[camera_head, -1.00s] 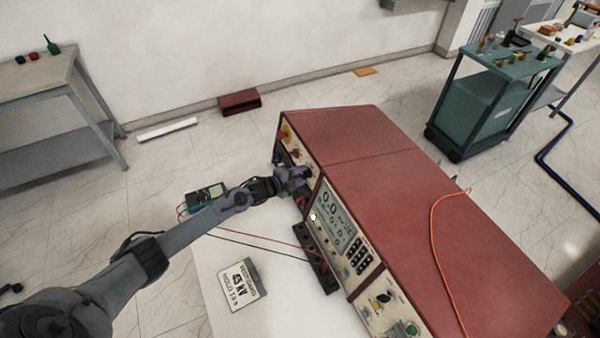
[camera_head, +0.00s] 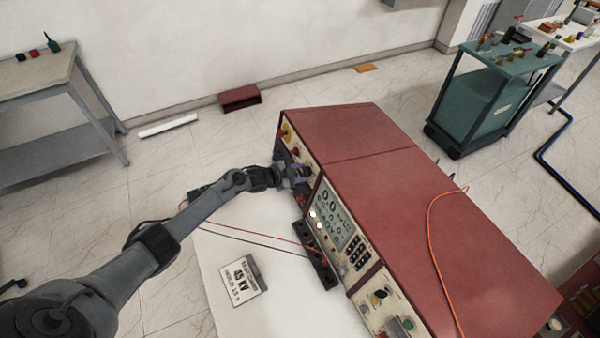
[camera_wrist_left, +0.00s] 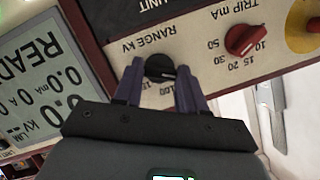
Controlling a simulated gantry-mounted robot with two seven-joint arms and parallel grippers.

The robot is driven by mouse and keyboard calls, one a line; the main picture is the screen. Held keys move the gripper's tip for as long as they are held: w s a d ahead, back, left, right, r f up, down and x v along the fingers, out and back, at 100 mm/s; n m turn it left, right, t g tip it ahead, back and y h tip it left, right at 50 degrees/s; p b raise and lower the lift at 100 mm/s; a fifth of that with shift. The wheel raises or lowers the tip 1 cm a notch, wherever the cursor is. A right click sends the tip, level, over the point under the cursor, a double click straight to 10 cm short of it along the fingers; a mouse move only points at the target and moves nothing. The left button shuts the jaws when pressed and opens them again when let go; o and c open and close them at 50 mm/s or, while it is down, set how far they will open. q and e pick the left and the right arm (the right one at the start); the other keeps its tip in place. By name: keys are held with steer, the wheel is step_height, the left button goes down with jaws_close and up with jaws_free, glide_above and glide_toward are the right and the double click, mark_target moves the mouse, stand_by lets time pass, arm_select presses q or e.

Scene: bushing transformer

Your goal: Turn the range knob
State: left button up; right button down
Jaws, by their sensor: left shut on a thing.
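The black range knob (camera_wrist_left: 160,68) sits on the cream panel under the "RANGE kV" label in the left wrist view. My left gripper (camera_wrist_left: 158,77) has one purple finger on each side of the knob and is shut on it. In the head view my left gripper (camera_head: 298,173) is at the front panel of the red test set (camera_head: 400,190), left of its display (camera_head: 332,218). The fingers hide the knob there. My right gripper is not in view.
A red trip knob (camera_wrist_left: 245,40) sits beside the range knob. A 45 kV sign (camera_head: 243,278) and test leads lie on the white table (camera_head: 215,250). A black terminal strip (camera_head: 315,255) stands before the panel. An orange cable (camera_head: 432,235) crosses the red top.

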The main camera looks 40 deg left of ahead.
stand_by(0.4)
arm_select(q)
steer(key=o, duration=1.1)
steer(key=shift+c, duration=0.2)
steer(key=shift+s, duration=0.1)
steer(key=p+v, duration=0.1)
steer(key=v, duration=0.9)
steer(key=shift+s+a+r+p, duration=0.15)
steer(key=shift+s+p, duration=0.1)
steer(key=shift+p, duration=0.05)
